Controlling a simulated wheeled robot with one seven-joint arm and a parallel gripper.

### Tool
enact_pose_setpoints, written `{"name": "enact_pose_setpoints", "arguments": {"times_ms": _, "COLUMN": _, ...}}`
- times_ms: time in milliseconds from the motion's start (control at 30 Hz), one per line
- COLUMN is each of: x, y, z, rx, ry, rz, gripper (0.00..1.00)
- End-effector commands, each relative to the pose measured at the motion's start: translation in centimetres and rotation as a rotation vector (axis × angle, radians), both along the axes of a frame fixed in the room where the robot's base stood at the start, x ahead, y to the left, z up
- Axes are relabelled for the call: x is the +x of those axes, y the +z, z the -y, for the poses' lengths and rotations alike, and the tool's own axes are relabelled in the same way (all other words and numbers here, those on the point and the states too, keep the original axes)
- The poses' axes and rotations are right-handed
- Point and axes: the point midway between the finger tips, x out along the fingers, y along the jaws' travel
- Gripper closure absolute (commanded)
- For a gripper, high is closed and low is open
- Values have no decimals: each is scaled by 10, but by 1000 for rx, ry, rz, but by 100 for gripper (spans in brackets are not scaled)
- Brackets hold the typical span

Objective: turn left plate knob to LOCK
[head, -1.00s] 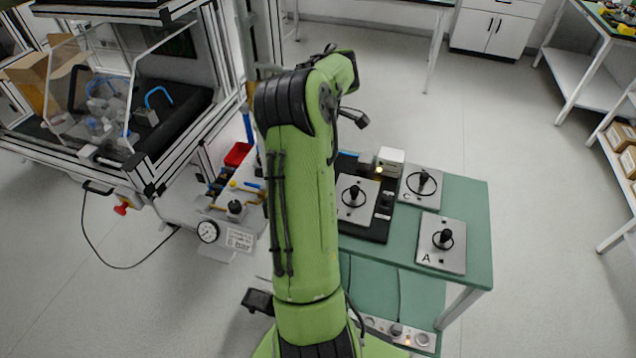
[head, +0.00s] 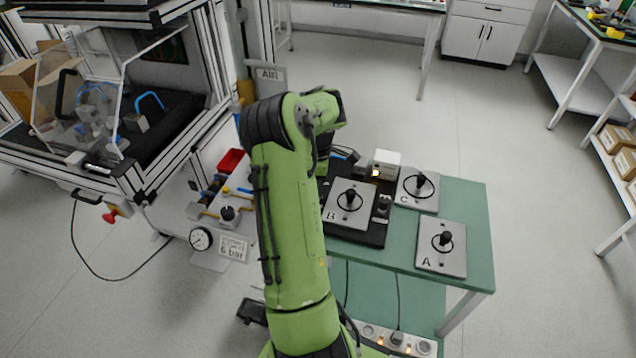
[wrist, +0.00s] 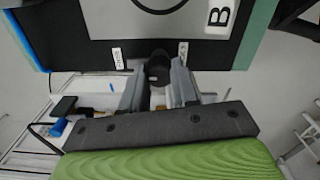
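The left plate knob (wrist: 158,66) is a short black knob at the edge of a black base in the wrist view, with a small white label on each side. The label text is too small to read surely. My gripper (wrist: 158,80) has its two grey fingers apart, one on each side of this knob. I cannot tell whether either finger touches it. In the head view my green arm hides this knob and my fingers. The black base (head: 350,236) lies on the green table with plate B (head: 338,212) on it, and a second black knob (head: 383,203) shows at its right.
Plate C (head: 408,200) and plate A (head: 455,262) stand to the right on the green table (head: 470,205). A small white box (head: 386,159) with a lit lamp sits behind the base. A gauge (head: 201,239) and glass-fronted cabinet stand at left.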

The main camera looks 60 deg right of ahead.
Motion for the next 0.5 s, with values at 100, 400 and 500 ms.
{"name": "enact_pose_setpoints", "arguments": {"times_ms": 100, "x": 0, "y": 0, "z": 0, "rx": -1, "ry": 0, "rz": 0, "gripper": 99}}
{"name": "enact_pose_setpoints", "arguments": {"times_ms": 400, "x": 0, "y": 1, "z": 0, "rx": -1, "ry": -32, "rz": 1, "gripper": 100}}
{"name": "enact_pose_setpoints", "arguments": {"times_ms": 500, "x": 0, "y": 1, "z": 0, "rx": -1, "ry": -73, "rz": 1, "gripper": 100}}
